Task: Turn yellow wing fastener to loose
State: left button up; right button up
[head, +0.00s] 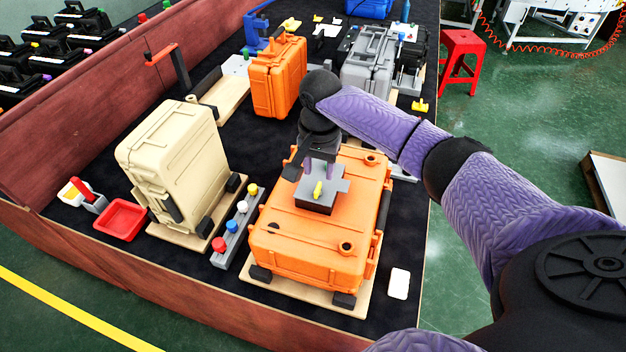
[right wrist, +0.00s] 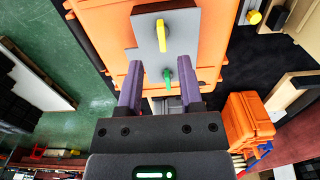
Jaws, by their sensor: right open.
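The yellow wing fastener (head: 318,190) stands on a grey plate (head: 341,185) on top of the orange case (head: 290,258) in the head view. In the right wrist view the yellow wing fastener (right wrist: 161,36) lies just past my fingertips, its long side roughly in line with my fingers. A green fastener (right wrist: 167,76) shows between the fingers, nearer my palm. My right gripper (head: 316,172) is above the plate, open, with its fingers pointing down; it also shows in the right wrist view (right wrist: 159,58). It does not grip the yellow fastener. My left gripper is out of view.
A beige case (head: 172,165) stands left of the orange case. A row of coloured knobs (head: 236,222) lies between them. A red tray (head: 121,220) is at far left. Another orange case (head: 278,77) and a grey case (head: 369,62) stand behind.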

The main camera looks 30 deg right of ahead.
aim_at(318, 187)
notch_tip(318, 187, down, 5)
jog(key=shift+f+b, duration=0.2)
jog(key=shift+b, duration=0.4)
jog(key=shift+w, duration=0.15)
grip_shut()
